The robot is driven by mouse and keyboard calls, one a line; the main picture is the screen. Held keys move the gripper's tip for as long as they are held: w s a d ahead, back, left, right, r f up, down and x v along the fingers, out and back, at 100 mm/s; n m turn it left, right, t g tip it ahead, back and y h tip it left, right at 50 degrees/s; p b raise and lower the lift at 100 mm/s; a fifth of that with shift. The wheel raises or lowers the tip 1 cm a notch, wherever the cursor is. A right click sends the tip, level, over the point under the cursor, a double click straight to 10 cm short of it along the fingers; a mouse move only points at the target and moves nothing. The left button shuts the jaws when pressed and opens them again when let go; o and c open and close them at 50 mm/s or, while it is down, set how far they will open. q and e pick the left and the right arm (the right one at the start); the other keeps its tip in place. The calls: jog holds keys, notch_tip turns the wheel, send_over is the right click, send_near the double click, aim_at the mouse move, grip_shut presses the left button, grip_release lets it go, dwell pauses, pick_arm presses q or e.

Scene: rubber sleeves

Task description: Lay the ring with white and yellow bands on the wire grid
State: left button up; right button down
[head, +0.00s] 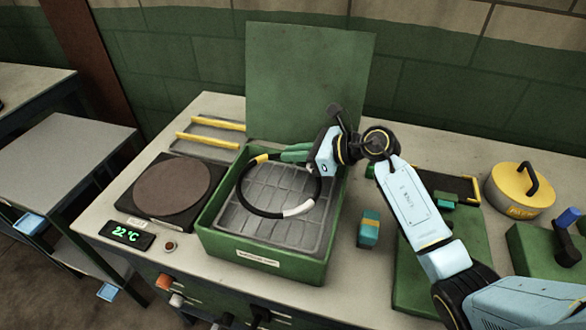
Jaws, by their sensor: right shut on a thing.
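The black ring (262,213) has a white band at its lower right and a yellow band at its upper left. It is over the wire grid (277,188) inside the open green box (270,267). My right gripper (292,152) reaches in from the right and is shut on the ring's far side. The jaws hide that part of the ring. I cannot tell whether the near side of the ring touches the grid or hangs just above it. My left gripper is not in view.
The box's green lid (308,80) stands open behind it. A dark round plate (172,186) and a temperature display (126,234) lie left.

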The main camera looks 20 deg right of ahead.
aim_at(296, 173)
jog(key=shift+f, duration=1.9)
jog(key=shift+f+b, duration=0.15)
jog(key=shift+b, duration=0.2)
jog(key=c, duration=1.5)
grip_release()
jog(key=shift+o, duration=0.2)
jog(key=shift+s+d+r, duration=0.1)
jog(key=shift+r, duration=0.1)
jog(key=v, duration=1.1)
jog(key=shift+s+d+r, duration=0.2)
jog(key=shift+d+r, duration=0.05)
